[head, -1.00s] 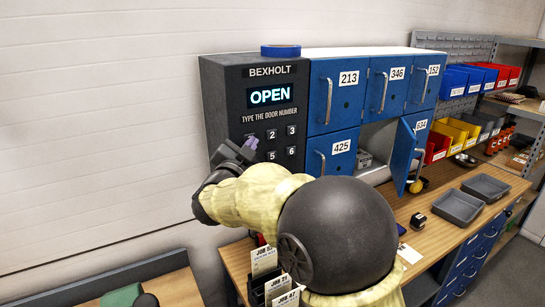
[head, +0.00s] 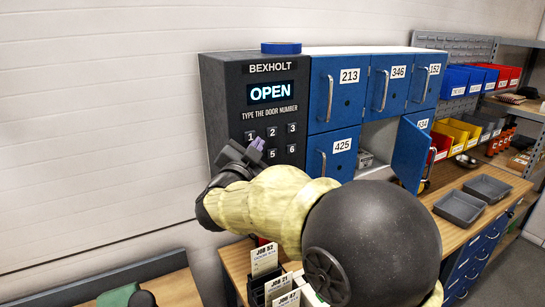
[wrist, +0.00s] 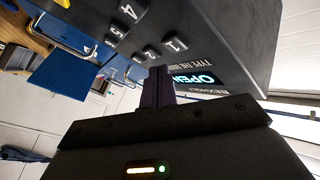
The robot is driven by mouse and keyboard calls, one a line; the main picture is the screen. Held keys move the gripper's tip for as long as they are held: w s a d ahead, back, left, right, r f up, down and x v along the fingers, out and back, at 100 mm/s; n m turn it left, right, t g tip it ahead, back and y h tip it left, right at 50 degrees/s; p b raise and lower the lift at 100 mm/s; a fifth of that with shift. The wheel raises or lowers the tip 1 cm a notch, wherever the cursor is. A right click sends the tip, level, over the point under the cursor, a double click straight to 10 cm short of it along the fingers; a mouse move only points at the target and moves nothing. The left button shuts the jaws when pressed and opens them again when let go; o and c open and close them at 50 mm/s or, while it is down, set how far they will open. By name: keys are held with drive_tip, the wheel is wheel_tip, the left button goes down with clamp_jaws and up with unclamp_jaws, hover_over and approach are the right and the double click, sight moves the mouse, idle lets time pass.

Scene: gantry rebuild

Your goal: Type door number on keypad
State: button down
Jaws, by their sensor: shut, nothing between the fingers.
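The dark Bexholt keypad panel (head: 230,100) stands at the left end of the blue lockers. Its lit display (head: 270,92) reads OPEN, above the words "type the door number". Keys 1, 2, 3, 5 and 6 show in the head view; the lower and left keys are hidden behind my arm. My gripper (head: 256,145) is shut and empty, in front of the keypad's left side near the 1 key (head: 250,135). In the wrist view the purple fingers (wrist: 158,88) are together below the number keys (wrist: 150,52). Touch with a key cannot be told. Locker door 634 (head: 410,155) stands open.
Blue tape (head: 281,47) lies on top. Job cards (head: 264,260) stand on the bench below my arm. Grey trays (head: 459,207) and coloured bins are at right.

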drive_tip(key=s+d, duration=0.1)
drive_tip(key=s+d+b, duration=0.1)
drive_tip(key=s, duration=0.1)
drive_tip(key=shift+s+d, duration=0.1)
idle(1.2)
drive_tip(key=s+d+f+n+g+y, duration=0.1)
drive_tip(key=d+f+n+g+y, duration=0.3)
drive_tip(key=f, duration=0.5)
drive_tip(key=s+d+f+n+g+y, duration=0.1)
drive_tip(key=d+f+n+g+y, duration=0.2)
drive_tip(key=d+f, duration=0.45)
drive_tip(key=s+d+f+n+g+h, duration=0.1)
drive_tip(key=s+d+f+g, duration=0.3)
drive_tip(key=s+f, duration=0.3)
drive_tip(key=s+d+f+n+g+h, duration=0.1)
drive_tip(key=s+d+f+g, duration=0.4)
drive_tip(key=s, duration=0.7)
wheel_tip(320, 180, down, 3)
drive_tip(key=shift+s+d+f+n+g+h, duration=0.1)
drive_tip(key=shift+s+d+n+g+h, duration=0.15)
drive_tip(key=shift+d+h, duration=0.6)
